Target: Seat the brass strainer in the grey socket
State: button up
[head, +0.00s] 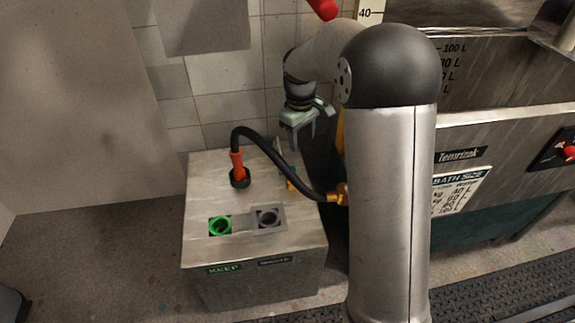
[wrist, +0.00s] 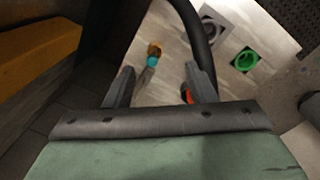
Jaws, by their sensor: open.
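A small brass piece with a teal band, which looks like the brass strainer (wrist: 155,48), is on the metal box top, between and beyond my fingertips in the wrist view. In the head view the strainer (head: 291,184) is small and partly hidden by the black hose; I cannot tell whether it stands or lies. My gripper (head: 298,140) is open and empty above the back right of the box, and its two fingers (wrist: 160,72) show in the wrist view. The grey socket (head: 268,217) is at the box's front right, and looks empty; it also shows in the wrist view (wrist: 234,19).
A green socket (head: 220,226) sits left of the grey one, above a KEEP label. A black hose (head: 277,155) arches over the box from an orange handle (head: 237,161) in a black ring. A steel bath (head: 500,125) stands at the right. The box's left top is clear.

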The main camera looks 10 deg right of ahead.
jog(key=n+p, duration=0.2)
send_over(292, 168)
notch_tip(292, 168, down, 4)
jog(key=shift+y, duration=0.4)
notch_tip(292, 168, down, 13)
jog(key=b, duration=0.2)
jog(key=shift+w+d+r+b, duration=0.1)
jog(key=shift+w+d+b, duration=0.05)
jog(key=shift+b, duration=0.15)
notch_tip(292, 168, down, 5)
jog(key=shift+f+b, duration=0.1)
jog(key=shift+b, duration=0.5)
jog(key=c, duration=1.1)
